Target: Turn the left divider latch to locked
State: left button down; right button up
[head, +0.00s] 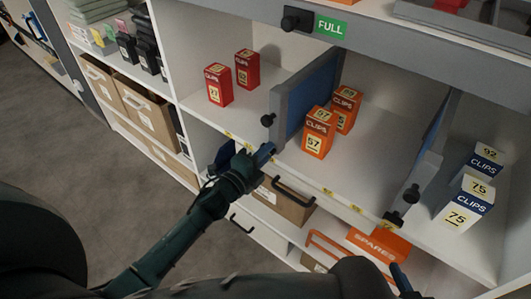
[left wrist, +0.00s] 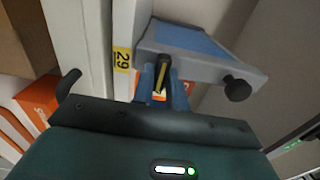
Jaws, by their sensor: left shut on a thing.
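The left divider (head: 306,98) is a blue panel with a grey frame, standing on the shelf between red and orange clip boxes. A black knob (head: 267,120) sticks out of its front edge. In the left wrist view the divider (left wrist: 190,45) and knob (left wrist: 237,88) are close in front. My left gripper (head: 264,153) is at the divider's lower front corner. In the left wrist view its blue fingers (left wrist: 164,90) are shut on the dark latch, with a yellowish strip (left wrist: 161,78) between them. The fingers partly hide the latch. Part of my right gripper (head: 402,280) shows at the bottom; its jaws are unclear.
A right divider (head: 425,150) has a black latch (head: 393,217) at its foot. Orange boxes (head: 317,132) stand between the dividers, blue-white boxes (head: 463,203) at right. Below are a carton (head: 283,203) and an orange SPARES bin (head: 378,244). Open floor (head: 80,150) lies left.

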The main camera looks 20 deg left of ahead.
pick_arm(q)
jog(key=c, duration=1.4)
grip_release()
jog(key=v, duration=1.3)
jog(key=shift+s, duration=0.1)
